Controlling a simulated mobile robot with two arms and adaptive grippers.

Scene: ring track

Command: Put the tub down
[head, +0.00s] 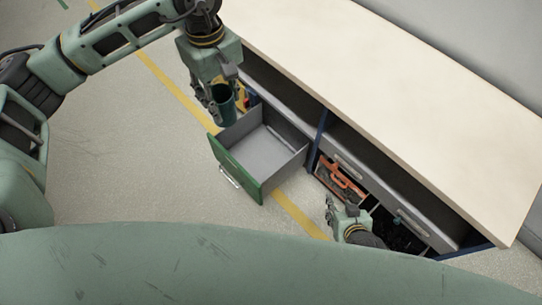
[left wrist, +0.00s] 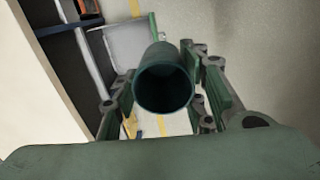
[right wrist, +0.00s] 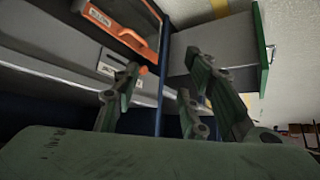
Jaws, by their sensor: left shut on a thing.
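The tub is a dark teal, round, open-topped cup (head: 224,108). My left gripper (head: 222,98) is shut on it and holds it upright above the back left corner of an open drawer. In the left wrist view the tub (left wrist: 164,82) sits between the fingers, and its inside looks empty. The open drawer (head: 262,152) has a green front and a bare grey floor. My right gripper (head: 333,208) is low beside the cabinet, to the right of the drawer. In the right wrist view its fingers (right wrist: 170,90) are spread with nothing between them.
A long cabinet with a pale top (head: 390,90) runs along the right. Red and yellow items (head: 244,98) sit behind the open drawer. A yellow line (head: 170,85) crosses the clear floor at left.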

